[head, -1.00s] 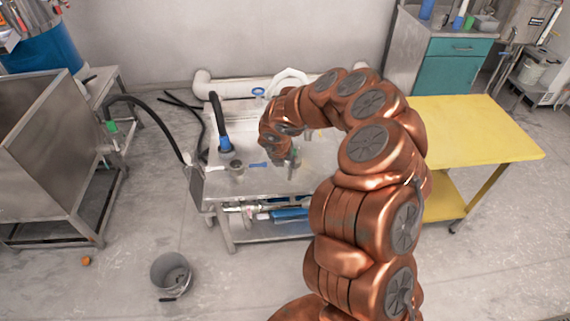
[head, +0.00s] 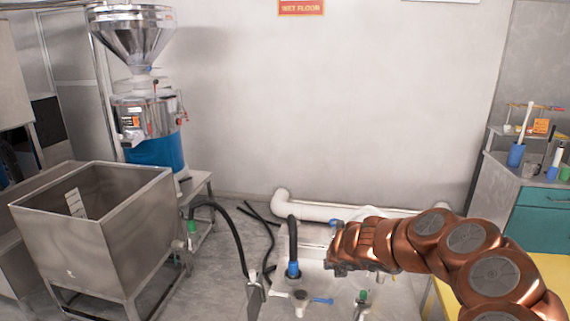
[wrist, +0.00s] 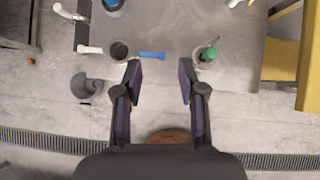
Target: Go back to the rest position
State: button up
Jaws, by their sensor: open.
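My gripper (wrist: 160,82) shows in the wrist view with its two dark fingers spread wide and nothing between them. It points down over the front edge of the metal table (wrist: 222,80). In the head view my copper arm reaches left over the table, and the fingers are hard to make out there.
A grinder with a steel hopper (head: 130,40) and a steel bin (head: 100,240) stand at left. A black hose with a blue end (head: 293,250) rises from the table. A yellow table (wrist: 310,70) is at right.

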jog(key=s+a+r+n+t+y, duration=0.2)
jog(key=a+r+n+y, duration=0.2)
jog(key=a+r+n, duration=0.45)
jog(key=s+a+r+n+t+y, duration=0.1)
jog(key=a+r+n+y, duration=0.35)
jog(key=r, duration=0.75)
jog(key=s+a+r+n+g, duration=0.25)
jog(key=s+a+n, duration=0.25)
jog(key=s+n, duration=0.3)
jog(key=s+d+f+n+g, duration=0.1)
jog(key=s+f+n+g, duration=0.1)
jog(key=s+n, duration=0.5)
jog(key=s+d+f+n+g, duration=0.1)
jog(key=s+f+n+g, duration=0.2)
jog(key=s, duration=0.8)
jog(key=s+d+f+n+g+h, duration=0.2)
jog(key=s+d+f+n+h, duration=0.1)
jog(key=s+d, duration=0.5)
jog(key=s+d+f+n+g+h, duration=0.2)
jog(key=s+d+f+g+h, duration=0.1)
jog(key=s+d, duration=0.6)
jog(key=s+h, duration=0.1)
jog(key=s, duration=0.2)
jog(key=shift+s+d+f+n+h, duration=0.15)
jog(key=shift+s+d+n+h, duration=0.15)
jog(key=shift+n+h, duration=0.1)
